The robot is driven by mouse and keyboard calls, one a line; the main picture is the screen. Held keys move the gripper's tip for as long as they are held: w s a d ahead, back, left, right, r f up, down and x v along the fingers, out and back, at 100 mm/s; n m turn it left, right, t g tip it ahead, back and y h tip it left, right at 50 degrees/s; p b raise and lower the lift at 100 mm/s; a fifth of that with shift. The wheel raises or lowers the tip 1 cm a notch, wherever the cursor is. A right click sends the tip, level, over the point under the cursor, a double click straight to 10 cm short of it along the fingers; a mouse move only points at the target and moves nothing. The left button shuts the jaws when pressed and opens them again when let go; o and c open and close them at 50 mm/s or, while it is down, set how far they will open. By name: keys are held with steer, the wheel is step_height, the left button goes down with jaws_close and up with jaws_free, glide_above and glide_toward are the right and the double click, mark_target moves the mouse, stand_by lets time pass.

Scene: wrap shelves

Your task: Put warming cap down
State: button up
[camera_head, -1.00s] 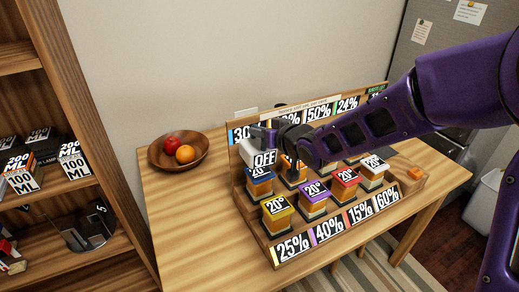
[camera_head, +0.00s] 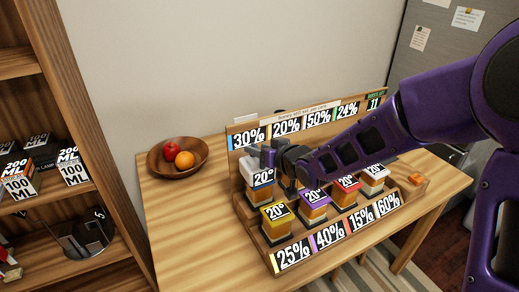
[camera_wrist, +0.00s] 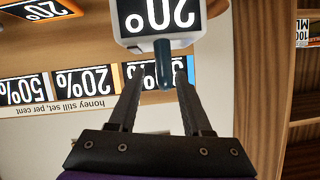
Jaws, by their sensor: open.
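The warming cap (camera_head: 263,176) is white with a black display reading 20°. It sits upright on the honey jar at the left end of the back row, below the 30% label. In the wrist view the cap (camera_wrist: 150,42) appears upside down, with a dark blue handle (camera_wrist: 163,65) pointing at me. My gripper (camera_head: 268,157) is at the cap. Its open fingers (camera_wrist: 159,72) stand on both sides of the handle, with gaps visible. My gripper and arm hide part of the back row.
Several capped jars stand on the wooden stand (camera_head: 252,227), including a yellow-capped one (camera_head: 275,214) and a purple-capped one (camera_head: 313,200). A fruit bowl (camera_head: 178,158) is at the left. Shelves (camera_head: 100,140) stand farther left. The table's front left is clear.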

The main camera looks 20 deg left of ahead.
steer(key=p+v, duration=0.2)
steer(key=v, duration=1)
steer(key=shift+p, duration=0.35)
